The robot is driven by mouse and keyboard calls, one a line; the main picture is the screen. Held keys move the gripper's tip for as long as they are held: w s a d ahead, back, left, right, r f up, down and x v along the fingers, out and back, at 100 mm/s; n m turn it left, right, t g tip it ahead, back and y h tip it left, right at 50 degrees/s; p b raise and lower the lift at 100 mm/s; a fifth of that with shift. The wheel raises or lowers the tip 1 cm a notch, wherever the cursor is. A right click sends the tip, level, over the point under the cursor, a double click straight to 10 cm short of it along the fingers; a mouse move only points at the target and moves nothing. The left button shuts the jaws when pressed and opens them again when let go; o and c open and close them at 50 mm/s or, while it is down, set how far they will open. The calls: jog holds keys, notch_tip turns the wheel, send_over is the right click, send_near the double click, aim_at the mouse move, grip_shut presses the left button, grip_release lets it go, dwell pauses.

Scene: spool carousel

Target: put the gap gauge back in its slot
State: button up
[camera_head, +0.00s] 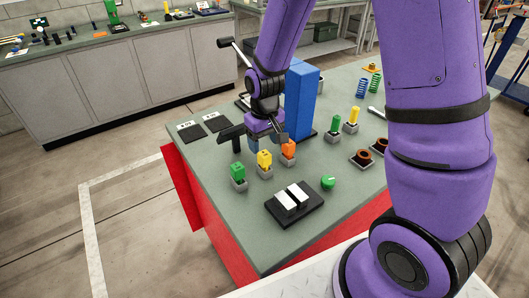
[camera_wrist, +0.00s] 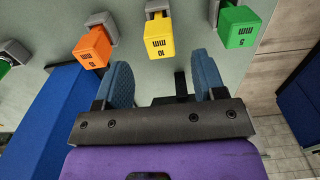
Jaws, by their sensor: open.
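My gripper (camera_head: 267,139) is open above the table, behind the row of coloured blocks. In the wrist view its two blue fingers (camera_wrist: 164,82) are spread apart with no block between them. A green block (camera_head: 237,171), a yellow block (camera_head: 264,159) and an orange block (camera_head: 289,148) stand upright in small grey holders. The wrist view shows dark markings on the orange (camera_wrist: 92,47), yellow (camera_wrist: 160,36) and green (camera_wrist: 237,27) blocks.
A tall blue block (camera_head: 301,100) stands close to the right of my gripper. Another green block (camera_head: 334,124) and yellow block (camera_head: 353,115) stand in holders beyond. A green knob (camera_head: 328,183) and brown rings (camera_head: 363,156) are at right. Dark labelled pads (camera_head: 192,133) lie at left.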

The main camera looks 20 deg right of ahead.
jog(key=shift+r, duration=1.65)
jog(key=s+d+r+m+t, duration=0.15)
jog(key=s+r, duration=0.25)
jog(key=r, duration=0.5)
jog(key=s+d+r+t, duration=0.1)
jog(key=s+d+r, duration=0.2)
jog(key=s+r, duration=0.35)
jog(key=s+d+r+t, duration=0.2)
jog(key=s+r, duration=0.7)
jog(key=s, duration=0.2)
jog(key=shift+s+d+r+m+t, duration=0.2)
jog(key=shift+s+r+m+t, duration=0.05)
jog(key=shift+s+m+t, duration=0.1)
